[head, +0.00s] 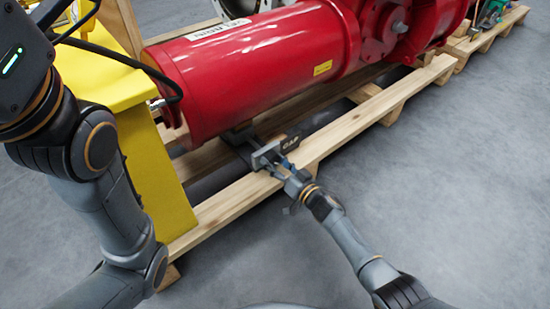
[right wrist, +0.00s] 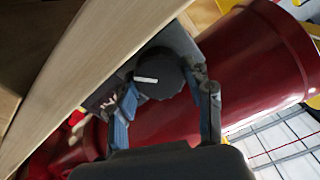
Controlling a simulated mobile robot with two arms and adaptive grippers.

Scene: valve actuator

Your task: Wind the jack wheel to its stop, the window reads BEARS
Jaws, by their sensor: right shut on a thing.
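The jack wheel (right wrist: 160,72) is a dark round knob with a white mark on its face, seen in the right wrist view. My right gripper (right wrist: 166,88) is shut on it, with one blue-grey finger on each side. In the head view my right gripper (head: 277,165) reaches in from the lower right to the dark jack (head: 240,137) under the red cylinder. The window (head: 290,144) on the jack is a small dark plate with light letters that seem to read GAP. The wheel is mostly hidden by the gripper in the head view. My left gripper is out of view.
The large red actuator cylinder (head: 255,70) lies above the jack. A wooden pallet rail (head: 355,131) runs close by the right gripper. A yellow stand (head: 152,160) is at the left, near my left arm. The grey floor at the right is clear.

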